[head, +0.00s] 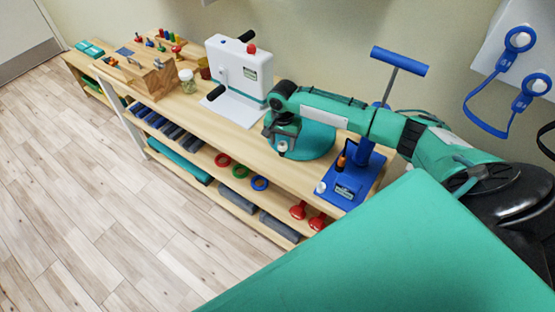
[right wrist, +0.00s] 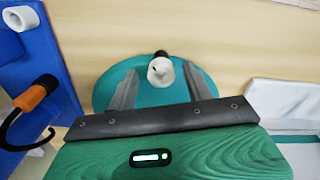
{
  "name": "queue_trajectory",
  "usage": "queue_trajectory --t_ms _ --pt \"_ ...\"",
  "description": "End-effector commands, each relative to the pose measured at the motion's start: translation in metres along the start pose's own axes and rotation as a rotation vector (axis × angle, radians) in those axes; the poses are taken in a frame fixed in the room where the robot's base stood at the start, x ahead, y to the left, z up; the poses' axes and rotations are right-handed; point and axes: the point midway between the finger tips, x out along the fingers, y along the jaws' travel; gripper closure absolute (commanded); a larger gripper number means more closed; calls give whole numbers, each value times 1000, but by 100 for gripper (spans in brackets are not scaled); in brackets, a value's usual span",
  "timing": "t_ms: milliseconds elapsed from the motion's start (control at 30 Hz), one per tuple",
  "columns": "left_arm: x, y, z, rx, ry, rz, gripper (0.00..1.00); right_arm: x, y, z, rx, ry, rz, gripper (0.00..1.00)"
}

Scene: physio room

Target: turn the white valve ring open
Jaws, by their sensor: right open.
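The white valve ring (right wrist: 160,71) sits on a short black stem at the teal round cushion (right wrist: 104,92), which lies on the wooden bench. My right gripper (right wrist: 158,76) is open, with one finger on each side of the ring and a gap visible on both sides. In the head view my right gripper (head: 283,148) points down at the near left edge of the cushion (head: 318,141), and the white ring (head: 282,146) shows small between the fingers. The arm hides part of the cushion. My left gripper is not in view.
A blue stand (head: 349,182) with a T-handle (head: 399,61) rises right of the cushion. A white crank box (head: 240,66) stands to the left. A large teal surface (head: 400,260) fills the lower right. The bench's shelf (head: 205,160) holds rings and rolls.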

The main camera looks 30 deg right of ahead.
Motion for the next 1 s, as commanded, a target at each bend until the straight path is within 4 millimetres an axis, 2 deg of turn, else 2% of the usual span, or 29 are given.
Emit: queue_trajectory --t_ms 33,633,700,1000 --pt "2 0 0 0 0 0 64 -13 -1 -2 -2 4 -6 48" --pt "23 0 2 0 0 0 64 -130 -1 0 -7 3 -6 48" --pt "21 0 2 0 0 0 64 -112 -4 11 -53 -3 -11 48" --pt "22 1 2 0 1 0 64 -63 -16 44 -217 2 -60 48"
